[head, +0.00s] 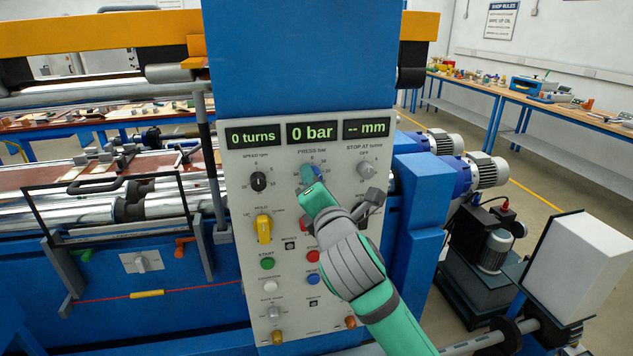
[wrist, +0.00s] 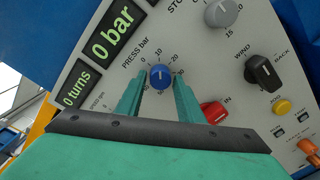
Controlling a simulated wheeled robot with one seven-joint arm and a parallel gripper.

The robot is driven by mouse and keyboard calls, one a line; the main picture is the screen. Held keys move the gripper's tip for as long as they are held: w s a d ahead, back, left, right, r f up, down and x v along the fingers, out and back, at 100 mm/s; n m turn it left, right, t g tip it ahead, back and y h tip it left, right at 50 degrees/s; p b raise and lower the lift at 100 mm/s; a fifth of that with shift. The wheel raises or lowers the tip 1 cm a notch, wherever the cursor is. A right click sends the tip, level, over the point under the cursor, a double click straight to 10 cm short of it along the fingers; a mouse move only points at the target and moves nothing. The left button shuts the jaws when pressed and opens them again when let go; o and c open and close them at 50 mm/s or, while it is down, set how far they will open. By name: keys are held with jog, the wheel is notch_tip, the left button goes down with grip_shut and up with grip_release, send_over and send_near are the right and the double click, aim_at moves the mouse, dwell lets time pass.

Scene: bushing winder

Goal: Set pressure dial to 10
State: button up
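The blue PRESS bar dial (wrist: 161,77) sits on the white control panel (head: 241,218). In the wrist view it lies between the two green fingers of my gripper (wrist: 160,86), with a visible gap on each side. I cannot tell how deep the fingertips reach around it. The dial's scale runs 0, 10, 20, 30, and a pale mark shows on its face. The pressure display (head: 312,132) reads "0 bar". In the head view my gripper (head: 308,184) covers most of the dial.
Near the dial are the black speed knob (head: 258,181), the grey stop-at knob (head: 367,170), a yellow hold switch (head: 264,228) and a red lever (wrist: 214,112). Green START and red STOP buttons (head: 313,256) sit lower. Rollers extend to the left.

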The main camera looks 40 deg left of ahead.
jog(key=shift+o, duration=0.5)
jog(key=shift+d, duration=0.1)
jog(key=v, duration=1)
jog(key=shift+s+d, duration=0.2)
jog(key=shift+s, duration=0.1)
